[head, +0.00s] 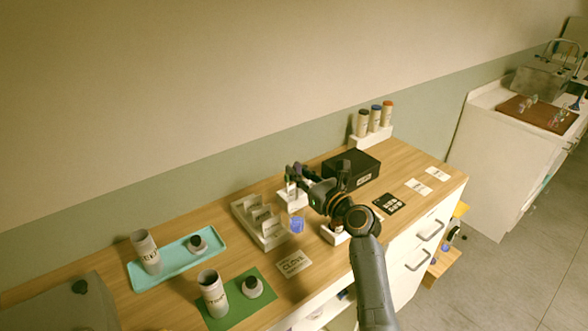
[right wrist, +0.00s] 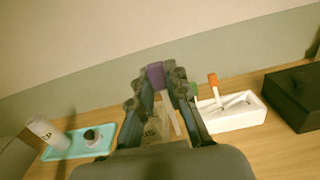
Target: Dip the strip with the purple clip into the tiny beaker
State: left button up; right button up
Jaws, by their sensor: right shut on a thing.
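My right gripper (head: 291,178) is above the middle of the wooden table, shut on the purple clip (right wrist: 156,75), which sits between the fingertips in the right wrist view. A pale strip (right wrist: 172,116) shows between the fingers below the clip. A small blue beaker (head: 297,225) stands on the table below the gripper in the head view, apart from it. I cannot make out the beaker in the right wrist view. My left gripper is not in view.
A white holder (right wrist: 232,112) with an orange-clipped strip is right of the gripper. A card rack (head: 262,228) stands left of the beaker. A black box (head: 352,168), a teal tray (head: 176,262) and a green mat (head: 238,302) with containers are around. A CLOVE card (head: 293,263) lies in front.

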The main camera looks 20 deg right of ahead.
aim_at(297, 185)
jog(key=shift+s+r, duration=0.15)
jog(key=shift+s, duration=0.1)
jog(key=shift+w, duration=0.25)
jog(key=shift+s+f, duration=0.1)
jog(key=shift+f, duration=0.8)
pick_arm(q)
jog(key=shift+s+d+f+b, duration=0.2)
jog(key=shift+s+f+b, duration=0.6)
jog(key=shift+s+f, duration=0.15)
pick_arm(e)
notch_tip(297, 185, down, 2)
jog(key=shift+f, duration=0.25)
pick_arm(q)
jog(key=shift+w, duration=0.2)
pick_arm(e)
jog(key=shift+f, duration=0.1)
